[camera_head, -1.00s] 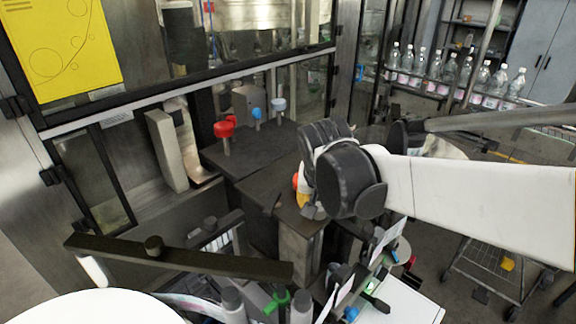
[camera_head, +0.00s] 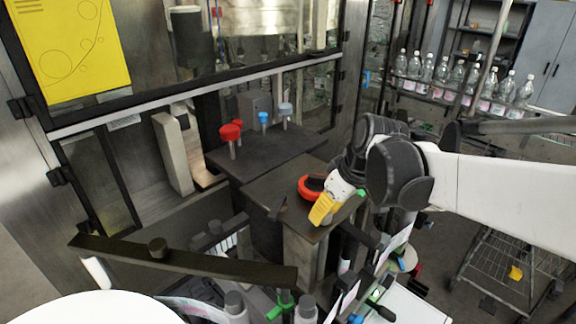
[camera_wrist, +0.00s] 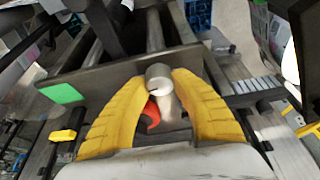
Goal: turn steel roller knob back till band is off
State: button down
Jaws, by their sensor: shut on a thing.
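In the wrist view my gripper (camera_wrist: 163,82) has its yellow fingers closed around a short steel knob (camera_wrist: 159,73), one finger on each side. In the head view my gripper (camera_head: 318,216) points down at the dark machine top, near its front edge; the knob is hidden there. A red-orange ring (camera_head: 308,189) sits beside my gripper. A red-orange curved piece (camera_wrist: 151,115) also shows between the fingers in the wrist view. I cannot tell which part is the band.
Red knobs (camera_head: 231,133) and blue knobs stand on the dark block behind. A dark bar (camera_head: 180,257) crosses in front at left. Bottles (camera_head: 440,75) line a conveyor at the back right. A wire cart (camera_head: 510,265) stands at right.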

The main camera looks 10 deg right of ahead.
jog(key=n+g+y, duration=0.1)
jog(key=n, duration=0.2)
jog(key=n+g+b, duration=0.1)
jog(key=n, duration=0.3)
jog(key=shift+f+y, duration=0.1)
jog(key=shift+y, duration=0.3)
jog(key=n+g, duration=0.1)
jog(key=n, duration=0.2)
jog(key=n+g+b, duration=0.1)
jog(key=n, duration=0.2)
jog(key=shift+s+n+g, duration=0.1)
jog(key=shift+n+g, duration=0.3)
jog(key=c, duration=1)
grip_release()
jog(key=v, duration=1.2)
